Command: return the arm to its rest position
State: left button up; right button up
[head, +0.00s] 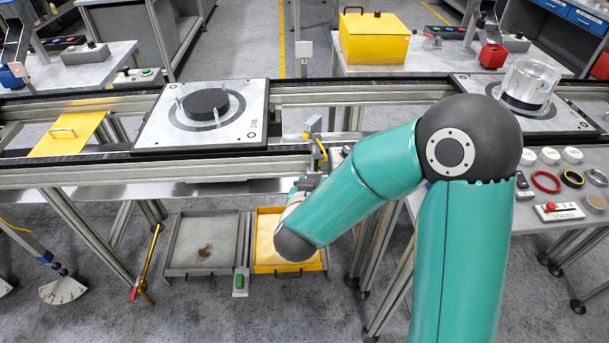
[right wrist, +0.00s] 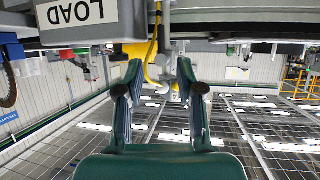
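My right arm (head: 385,165) comes in from the lower right of the head view. It bends at a dark elbow joint and reaches down-left to the front edge of the conveyor. Its gripper is small and mostly hidden there. In the right wrist view my right gripper (right wrist: 160,75) is open, its two fingers spread with nothing held between them. A yellow cable (right wrist: 152,62) and a grey box marked LOAD (right wrist: 78,14) are close beyond the fingertips; I cannot tell whether anything touches. My left gripper is not in view.
A pallet with a black disc (head: 206,102) sits on the conveyor (head: 330,92). Another pallet carries a clear cylinder (head: 529,82) at right. A grey tray (head: 203,270) and a yellow tray (head: 288,268) are below the arm. A table with rings (head: 545,215) stands at right.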

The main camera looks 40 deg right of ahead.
jog(key=s+a+f+n+g+y, duration=0.1)
jog(key=s+a+f+n+y, duration=0.1)
jog(key=f, duration=0.8)
jog(key=s+a+f+n+g+y, duration=0.2)
jog(key=f+y, duration=0.1)
jog(key=f, duration=0.7)
jog(key=s+a+f+n+g+y, duration=0.2)
jog(key=s+a+f+g+y, duration=0.4)
jog(key=s+a, duration=0.8)
notch_tip(320, 180, down, 3)
jog(key=shift+a+f+y, duration=0.2)
jog(key=shift+a+y, duration=0.7)
